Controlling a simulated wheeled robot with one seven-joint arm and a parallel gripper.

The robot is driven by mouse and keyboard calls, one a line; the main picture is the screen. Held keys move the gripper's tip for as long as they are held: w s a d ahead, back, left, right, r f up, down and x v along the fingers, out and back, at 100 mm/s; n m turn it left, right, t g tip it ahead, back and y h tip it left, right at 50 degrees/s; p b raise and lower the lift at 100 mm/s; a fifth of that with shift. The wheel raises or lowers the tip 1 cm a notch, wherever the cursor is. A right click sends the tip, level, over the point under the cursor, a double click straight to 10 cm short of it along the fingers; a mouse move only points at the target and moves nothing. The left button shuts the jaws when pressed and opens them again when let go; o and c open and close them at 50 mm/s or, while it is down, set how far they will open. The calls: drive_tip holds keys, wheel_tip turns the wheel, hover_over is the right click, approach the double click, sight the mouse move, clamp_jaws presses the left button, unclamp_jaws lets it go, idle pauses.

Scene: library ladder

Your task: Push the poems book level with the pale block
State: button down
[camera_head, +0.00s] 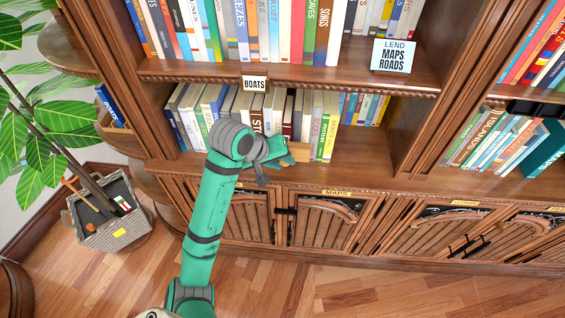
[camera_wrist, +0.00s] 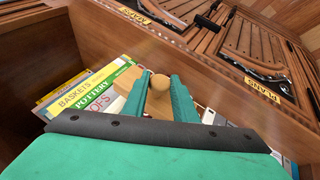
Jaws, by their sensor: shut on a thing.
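My gripper (camera_wrist: 160,92) is shut on a tan wooden piece (camera_wrist: 158,106) with a round knob, at the front of the lower shelf's row of books. In the head view my gripper (camera_head: 284,160) is beside a tan wooden shape (camera_head: 299,152). A pale tan block face (camera_wrist: 127,80) shows left of the fingers in the wrist view; I cannot tell whether it is a separate block. A white book with red letters (camera_wrist: 106,126) is partly hidden by my gripper, beside the green Pottery book (camera_wrist: 97,97). I cannot pick out the poems title; it may be hidden.
The yellow Baskets book (camera_wrist: 75,96) stands beside Pottery. Shelf uprights (camera_head: 412,130) bound the bay, with bare shelf (camera_head: 365,172) to the right. A Boats label (camera_head: 254,83) hangs above. Carved cupboard doors (camera_head: 325,220) lie below. A planter (camera_head: 108,215) stands left.

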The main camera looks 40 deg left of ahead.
drive_tip(key=shift+w+a, duration=0.3)
drive_tip(key=shift+w, duration=0.2)
drive_tip(key=shift+w+a, duration=0.3)
drive_tip(key=shift+w, duration=0.2)
idle(0.3)
drive_tip(key=s+d, duration=0.3)
drive_tip(key=s, duration=0.3)
drive_tip(key=shift+d, duration=0.35)
idle(0.4)
idle(1.3)
